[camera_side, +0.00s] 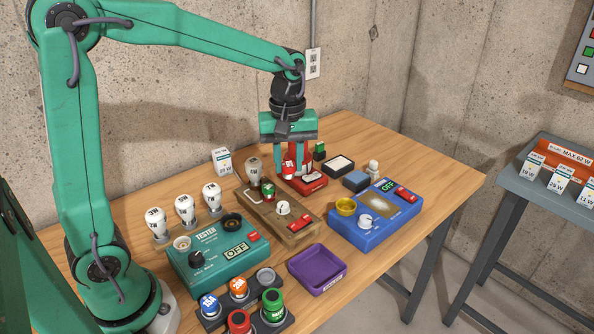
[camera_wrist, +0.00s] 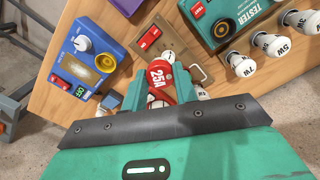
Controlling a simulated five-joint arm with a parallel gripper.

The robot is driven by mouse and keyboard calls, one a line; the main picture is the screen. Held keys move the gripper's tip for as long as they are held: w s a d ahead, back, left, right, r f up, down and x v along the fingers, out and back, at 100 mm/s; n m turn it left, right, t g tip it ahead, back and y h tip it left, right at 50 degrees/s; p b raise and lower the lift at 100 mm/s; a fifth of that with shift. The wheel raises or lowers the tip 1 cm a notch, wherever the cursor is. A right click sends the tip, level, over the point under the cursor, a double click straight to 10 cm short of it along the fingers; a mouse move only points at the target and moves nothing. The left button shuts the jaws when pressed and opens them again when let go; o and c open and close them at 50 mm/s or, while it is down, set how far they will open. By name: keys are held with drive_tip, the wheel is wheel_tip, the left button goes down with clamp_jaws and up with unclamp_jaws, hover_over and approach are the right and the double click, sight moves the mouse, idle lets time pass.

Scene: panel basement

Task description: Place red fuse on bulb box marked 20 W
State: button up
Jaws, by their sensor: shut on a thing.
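My gripper (camera_side: 293,163) is shut on a red fuse (camera_side: 288,170) with a white part, held above the back of the wooden table. In the wrist view, the fuse (camera_wrist: 157,76) reads 25A and sits between the fingertips (camera_wrist: 161,90). A white bulb box (camera_side: 221,161) stands at the back, left of my gripper; its wattage is too small to read. More bulb boxes stand on the grey side table: a left one (camera_side: 532,168), a middle one (camera_side: 560,180) that seems to read 25 W, and a right one (camera_side: 586,191).
A red item (camera_side: 306,184) lies just below my gripper. A wooden fixture (camera_side: 277,214) holding a bulb, a teal tester (camera_side: 215,257) with bulbs behind it, a blue device (camera_side: 374,216) and a purple tray (camera_side: 317,268) crowd the table. Its right end is clear.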

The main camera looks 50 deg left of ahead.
drive_tip(key=w+a+n, duration=0.3)
drive_tip(key=a+n, duration=0.3)
drive_tip(key=a, duration=1.8)
drive_tip(key=shift+w+r, duration=0.2)
drive_tip(key=shift+r, duration=0.1)
drive_tip(key=shift+a+f, duration=0.1)
drive_tip(key=shift+a, duration=0.05)
hover_over(221, 152)
drive_tip(key=f, duration=0.7)
drive_tip(key=shift+a, duration=0.2)
drive_tip(key=shift+f, duration=1.95)
drive_tip(key=shift+f, duration=0.1)
